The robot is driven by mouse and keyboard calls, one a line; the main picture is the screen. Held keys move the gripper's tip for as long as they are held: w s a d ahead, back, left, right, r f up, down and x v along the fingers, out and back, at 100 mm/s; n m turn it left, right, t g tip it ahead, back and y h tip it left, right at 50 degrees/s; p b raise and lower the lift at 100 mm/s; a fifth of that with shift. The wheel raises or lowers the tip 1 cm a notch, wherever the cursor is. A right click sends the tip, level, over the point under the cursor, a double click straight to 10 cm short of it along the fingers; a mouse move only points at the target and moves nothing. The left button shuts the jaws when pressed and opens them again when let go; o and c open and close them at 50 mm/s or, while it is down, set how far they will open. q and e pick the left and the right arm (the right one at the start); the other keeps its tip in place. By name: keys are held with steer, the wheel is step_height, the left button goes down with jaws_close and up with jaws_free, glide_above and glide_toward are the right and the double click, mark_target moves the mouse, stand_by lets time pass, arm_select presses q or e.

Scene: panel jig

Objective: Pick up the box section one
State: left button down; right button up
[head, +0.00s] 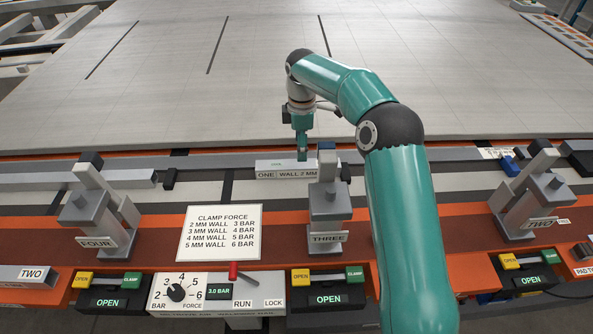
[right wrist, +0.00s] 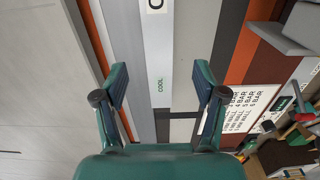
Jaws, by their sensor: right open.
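Box section one (head: 270,167) is a pale grey bar labelled "ONE WALL 2 MM". It lies along the back of the orange jig, beyond clamp three (head: 330,200). My right gripper (head: 302,152) points down at it in the head view. The fingers stand apart on either side and hold nothing. I cannot tell how far above the section they are. My left gripper is not in view.
Clamp four (head: 90,210) stands left and clamp two (head: 530,195) right. A clamp force sign (head: 219,232) stands between four and three. A force dial panel (head: 190,292) and clamp buttons line the front. A section labelled two (head: 30,276) lies front left. The large panel (head: 180,75) behind is clear.

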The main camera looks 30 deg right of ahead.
mark_target(298, 163)
step_height(298, 163, down, 3)
steer(key=shift+r, duration=0.2)
steer(key=shift+w+a+f+p, duration=0.1)
steer(key=shift+f+p, duration=0.05)
steer(key=shift+f, duration=0.7)
steer(key=shift+w+a+f+p, duration=0.1)
steer(key=shift+w+f+p, duration=0.05)
steer(key=shift+f, duration=0.75)
steer(key=shift+w+a+f+p, duration=0.1)
steer(key=shift+f+p, duration=0.05)
steer(key=shift+f, duration=0.7)
steer(key=shift+c, duration=0.4)
steer(key=shift+r, duration=0.1)
jaws_close()
